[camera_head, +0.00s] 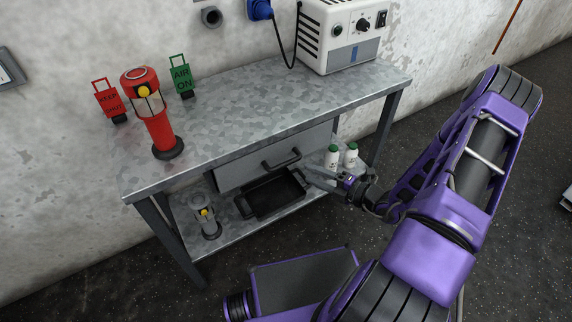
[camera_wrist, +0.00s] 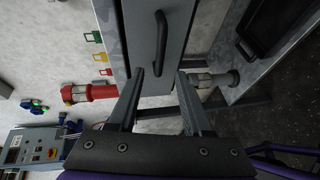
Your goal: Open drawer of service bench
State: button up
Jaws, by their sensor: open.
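The service bench (camera_head: 235,118) has a mottled grey metal top. Its grey drawer (camera_head: 240,173) looks shut under the front edge. A black bar handle (camera_head: 282,161) is on the drawer front, and it also shows in the wrist view (camera_wrist: 161,40). My gripper (camera_head: 311,177) is open and empty, to the right of the handle and a little lower in the head view. In the wrist view my fingertips (camera_wrist: 161,72) point at the drawer front, one on each side of the handle's line, near its lower end. I cannot tell how far they are from it.
A black tray (camera_head: 250,208), a grey lamp-like device (camera_head: 207,222) and two white bottles (camera_head: 351,155) stand on the lower shelf. A red cylinder (camera_head: 157,130), two tags and a white power box (camera_head: 340,38) are on top. Floor in front is clear.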

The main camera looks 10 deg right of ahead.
aim_at(286, 162)
jog(key=b+x, duration=0.1)
jog(key=x, duration=0.9)
grip_shut()
dwell(1.2)
